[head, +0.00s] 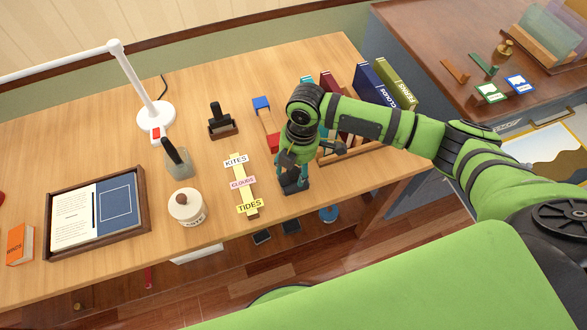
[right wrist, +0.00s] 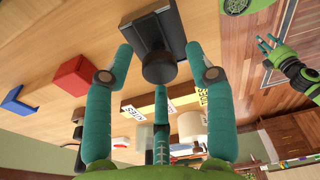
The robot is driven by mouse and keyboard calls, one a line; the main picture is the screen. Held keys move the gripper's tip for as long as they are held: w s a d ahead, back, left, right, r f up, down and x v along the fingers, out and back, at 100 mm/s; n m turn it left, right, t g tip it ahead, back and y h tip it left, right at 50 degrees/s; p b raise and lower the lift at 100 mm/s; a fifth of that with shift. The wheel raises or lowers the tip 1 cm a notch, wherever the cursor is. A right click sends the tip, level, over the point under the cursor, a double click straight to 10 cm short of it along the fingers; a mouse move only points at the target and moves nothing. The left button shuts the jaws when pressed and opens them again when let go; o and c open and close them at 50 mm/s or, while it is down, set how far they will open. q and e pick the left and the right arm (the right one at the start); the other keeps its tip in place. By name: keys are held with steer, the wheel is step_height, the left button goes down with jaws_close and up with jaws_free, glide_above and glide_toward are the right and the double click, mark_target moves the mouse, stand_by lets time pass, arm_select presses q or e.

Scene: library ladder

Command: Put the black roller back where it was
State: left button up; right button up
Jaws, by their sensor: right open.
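The black roller (head: 293,183) stands on the wooden desk (head: 90,140) near its front edge, right of the yellow label strip. In the right wrist view its dark base and round black knob (right wrist: 158,66) show between my fingers. My right gripper (head: 291,160) is over it from above, with its teal fingers (right wrist: 160,52) spread around the knob and a gap on each side. The fingers hide part of the roller in the head view. My left gripper (right wrist: 268,52) shows small in the right wrist view, fingers apart, away from the desk.
A similar black-handled piece with a brown base (head: 222,122) stands farther back. The label strip (head: 242,183), a white jar (head: 187,208), a glass pot (head: 178,163) and a framed tray (head: 147,221) lie left. Books (head: 372,84) and blocks (head: 262,106) stand behind.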

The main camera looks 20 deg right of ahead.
step_height(320, 180, up, 11)
steer(key=d+b, duration=0.1)
steer(key=shift+w+d+b, duration=0.15)
steer(key=shift+d+b, duration=0.05)
steer(key=shift+b, duration=0.15)
